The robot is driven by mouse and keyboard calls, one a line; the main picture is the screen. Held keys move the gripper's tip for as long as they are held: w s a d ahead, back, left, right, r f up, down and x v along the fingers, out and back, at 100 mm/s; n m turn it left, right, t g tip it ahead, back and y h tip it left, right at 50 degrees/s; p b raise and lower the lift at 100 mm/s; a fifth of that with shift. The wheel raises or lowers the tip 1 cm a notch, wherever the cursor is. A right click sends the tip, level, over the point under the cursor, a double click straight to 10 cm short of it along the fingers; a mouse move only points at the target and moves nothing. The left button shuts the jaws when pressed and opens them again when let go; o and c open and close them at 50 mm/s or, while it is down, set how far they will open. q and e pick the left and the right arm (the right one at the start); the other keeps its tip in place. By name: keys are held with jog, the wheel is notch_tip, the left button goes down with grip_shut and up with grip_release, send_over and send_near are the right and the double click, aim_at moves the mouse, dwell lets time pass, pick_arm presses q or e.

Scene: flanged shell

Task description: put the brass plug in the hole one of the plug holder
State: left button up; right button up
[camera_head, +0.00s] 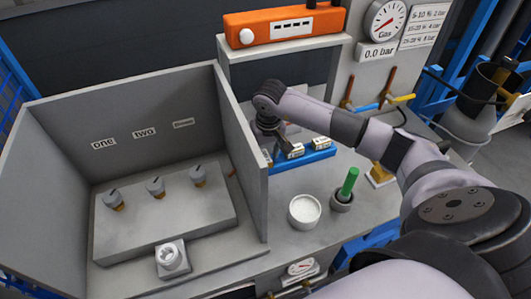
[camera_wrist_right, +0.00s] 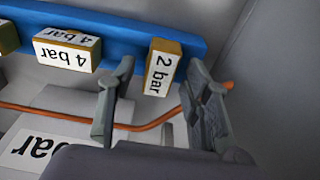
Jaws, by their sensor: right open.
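My right gripper (camera_head: 275,140) reaches in from the right in the head view, over a blue rail (camera_head: 310,160) beside the grey enclosure. In the right wrist view the gripper (camera_wrist_right: 160,68) is open, one finger on each side of a brass-edged block labelled "2 bar" (camera_wrist_right: 163,67). Whether the fingers touch it cannot be told. A grey stepped block (camera_head: 165,225) in the enclosure carries three grey knob-like parts with brass-coloured lower ends, below the labels "one" (camera_head: 103,144), "two" (camera_head: 145,132) and a small unreadable one. I cannot tell which part is the brass plug. My left gripper is not in view.
The enclosure wall (camera_head: 243,150) stands close left of my right gripper. A block labelled "4 bar" (camera_wrist_right: 67,50) sits on the rail. A white bowl (camera_head: 304,211) and a cup with a green-handled tool (camera_head: 348,183) stand nearer. A white fitting (camera_head: 172,260) sits at the enclosure front.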

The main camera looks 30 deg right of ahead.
aim_at(268, 160)
jog(key=shift+r, duration=0.5)
notch_tip(268, 160, up, 11)
jog(key=s+b, duration=0.1)
jog(key=b, duration=0.1)
jog(key=shift+s+b, duration=0.25)
jog(key=shift+b, duration=0.05)
jog(key=shift+a, duration=0.1)
